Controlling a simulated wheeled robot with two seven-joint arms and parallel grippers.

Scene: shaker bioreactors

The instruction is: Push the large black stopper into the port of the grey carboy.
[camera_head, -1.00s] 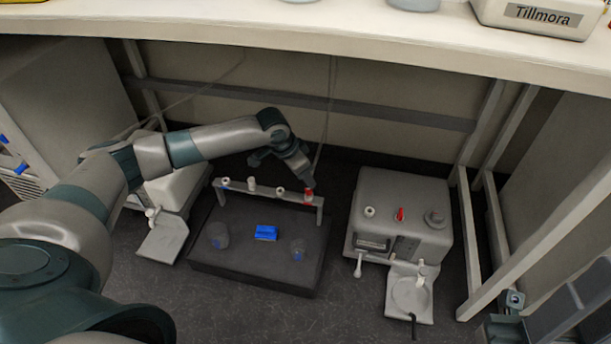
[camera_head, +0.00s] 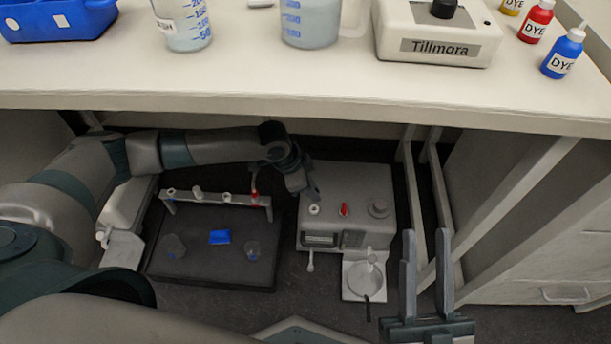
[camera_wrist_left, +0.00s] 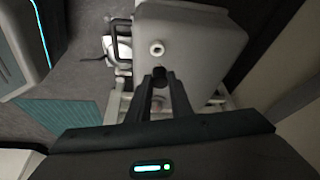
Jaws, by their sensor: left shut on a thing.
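The grey carboy (camera_head: 352,188) is a box-shaped vessel on the floor under the bench. Its top has a white-rimmed port (camera_head: 314,210), a red part (camera_head: 344,209) and a round grey cap (camera_head: 378,207). My left gripper (camera_head: 307,193) is over the carboy's left side, just behind the port. In the left wrist view its fingers are shut on a small dark thing, seemingly the black stopper (camera_wrist_left: 159,73), mostly hidden between the tips. There the port (camera_wrist_left: 157,48) lies just beyond the fingertips, apart from the stopper in the picture. My right gripper (camera_head: 427,236) is open and empty at lower right.
A dark platform (camera_head: 200,268) left of the carboy bears a rack (camera_head: 213,198), a blue item (camera_head: 220,237) and two clear vessels. A white pan (camera_head: 363,279) stands before the carboy. The bench edge (camera_head: 300,108) overhangs, with a post (camera_head: 413,190) to the right.

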